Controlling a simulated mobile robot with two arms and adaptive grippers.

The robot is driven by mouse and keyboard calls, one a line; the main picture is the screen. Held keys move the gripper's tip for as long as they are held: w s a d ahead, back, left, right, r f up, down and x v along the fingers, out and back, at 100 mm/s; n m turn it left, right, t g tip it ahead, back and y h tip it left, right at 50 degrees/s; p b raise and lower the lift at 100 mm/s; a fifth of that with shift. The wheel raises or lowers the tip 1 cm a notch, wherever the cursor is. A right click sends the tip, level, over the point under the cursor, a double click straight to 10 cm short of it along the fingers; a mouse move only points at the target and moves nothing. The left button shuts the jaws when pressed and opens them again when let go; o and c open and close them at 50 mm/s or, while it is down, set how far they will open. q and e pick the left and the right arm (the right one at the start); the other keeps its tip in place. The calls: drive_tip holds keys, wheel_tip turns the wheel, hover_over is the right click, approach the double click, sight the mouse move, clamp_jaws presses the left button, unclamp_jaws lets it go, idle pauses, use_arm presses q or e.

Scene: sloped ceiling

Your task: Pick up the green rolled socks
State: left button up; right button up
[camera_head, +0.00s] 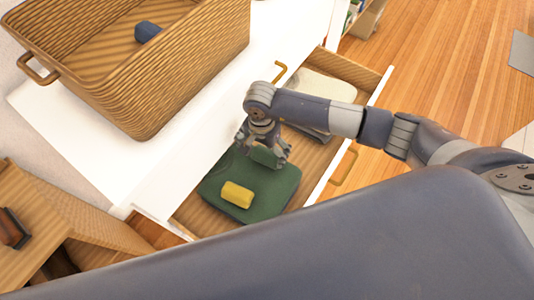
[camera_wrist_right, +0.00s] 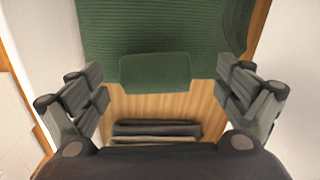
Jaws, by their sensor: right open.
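The green rolled socks (camera_wrist_right: 155,73) lie at the edge of a dark green folded cloth (camera_wrist_right: 165,25) in the right wrist view. In the head view, the socks (camera_head: 264,157) are partly hidden under my right gripper (camera_head: 264,158), and the cloth (camera_head: 265,205) lies in an open drawer. My right gripper also shows in the right wrist view (camera_wrist_right: 161,98). Its fingers are open and spread wide, pointing down, one on each side of the socks and apart from them. My left gripper is not in view.
Yellow rolled socks (camera_head: 236,194) lie on the green cloth. Folded pale and grey cloths (camera_head: 318,88) lie farther back in the drawer (camera_head: 310,165). A wicker basket (camera_head: 150,95) with a dark blue rolled item (camera_head: 147,31) stands on the white top at left.

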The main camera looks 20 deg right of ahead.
sight(264, 158)
drive_tip(key=shift+s+d+f+p, duration=0.1)
drive_tip(key=shift+s+f+p, duration=0.1)
drive_tip(key=shift+f, duration=0.35)
drive_tip(key=shift+s+f+p, duration=0.1)
drive_tip(key=shift+f+p, duration=0.05)
drive_tip(key=shift+f, duration=0.4)
wheel_tip(264, 158, down, 3)
drive_tip(key=shift+r, duration=0.15)
drive_tip(key=c, duration=1)
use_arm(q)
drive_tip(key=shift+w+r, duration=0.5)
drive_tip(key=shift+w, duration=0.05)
use_arm(e)
drive_tip(key=shift+c, duration=0.5)
